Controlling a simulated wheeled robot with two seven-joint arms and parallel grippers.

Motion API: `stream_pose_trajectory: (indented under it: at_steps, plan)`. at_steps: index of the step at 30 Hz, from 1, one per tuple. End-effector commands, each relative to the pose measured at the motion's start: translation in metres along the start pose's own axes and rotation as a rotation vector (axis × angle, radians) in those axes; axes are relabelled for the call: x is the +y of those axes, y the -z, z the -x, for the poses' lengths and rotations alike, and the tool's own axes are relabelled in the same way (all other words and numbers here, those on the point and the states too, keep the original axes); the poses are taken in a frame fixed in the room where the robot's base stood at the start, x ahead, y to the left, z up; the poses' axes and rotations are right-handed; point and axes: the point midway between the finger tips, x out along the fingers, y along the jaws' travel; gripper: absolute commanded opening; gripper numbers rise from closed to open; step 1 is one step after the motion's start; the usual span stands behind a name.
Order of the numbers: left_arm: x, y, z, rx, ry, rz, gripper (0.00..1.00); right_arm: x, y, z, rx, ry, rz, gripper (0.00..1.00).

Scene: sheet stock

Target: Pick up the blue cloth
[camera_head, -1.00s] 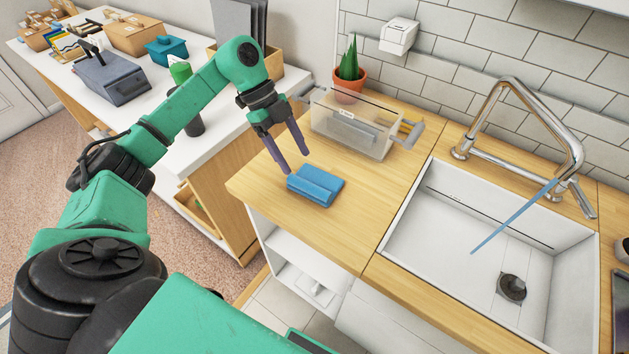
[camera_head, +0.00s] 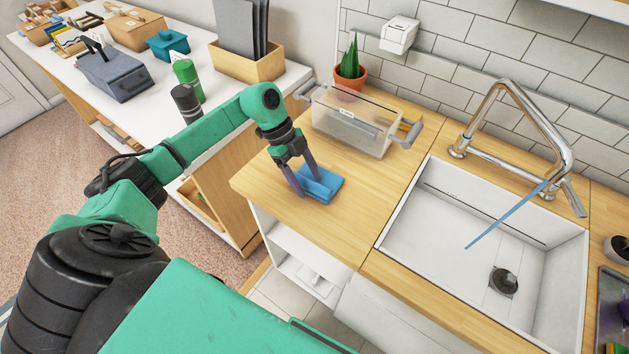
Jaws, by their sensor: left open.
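The blue cloth (camera_head: 324,186) lies folded on the wooden counter (camera_head: 355,222), to the left of the sink. My left gripper (camera_head: 307,186) points down at the cloth from above. Its jaws are open, with one finger at the cloth's left edge and the other over its far side. The fingers hide part of the cloth, and I cannot tell whether they touch it. My right gripper is not in view.
A clear lidded bin (camera_head: 352,122) and a potted plant (camera_head: 351,70) stand behind the cloth. The white sink (camera_head: 455,245) with a tall faucet (camera_head: 515,100) is to the right. A white table (camera_head: 150,100) with boxes and bottles stands at the left.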

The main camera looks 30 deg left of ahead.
Motion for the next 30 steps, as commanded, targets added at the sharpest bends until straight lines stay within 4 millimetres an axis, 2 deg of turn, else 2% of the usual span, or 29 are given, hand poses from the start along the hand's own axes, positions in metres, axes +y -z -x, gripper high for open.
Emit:
stream_pose_trajectory:
  at_steps: [4, 5, 9, 10, 23, 26, 30]
  plan:
    - [0.0, -0.001, -0.002, 0.0, -0.001, 0.0, 0.69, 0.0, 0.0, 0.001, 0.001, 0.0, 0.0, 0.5]
    - [0.0, -0.001, -0.002, 0.0, -0.001, 0.0, 0.61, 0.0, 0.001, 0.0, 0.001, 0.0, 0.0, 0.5]
    - [0.0, -0.001, -0.002, 0.0, -0.001, 0.0, 0.07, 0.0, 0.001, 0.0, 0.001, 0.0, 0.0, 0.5]
    - [0.0, -0.001, -0.002, 0.0, -0.001, 0.0, 0.0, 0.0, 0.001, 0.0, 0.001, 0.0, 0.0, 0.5]
    - [0.0, 0.0, 0.001, -0.001, -0.001, 0.0, 0.0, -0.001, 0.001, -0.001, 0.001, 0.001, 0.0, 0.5]
    - [-0.001, 0.005, 0.01, -0.001, 0.002, -0.002, 0.0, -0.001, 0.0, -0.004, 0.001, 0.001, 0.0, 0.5]
    - [-0.001, 0.021, 0.037, -0.002, 0.006, -0.005, 0.0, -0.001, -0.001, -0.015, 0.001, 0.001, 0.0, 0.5]
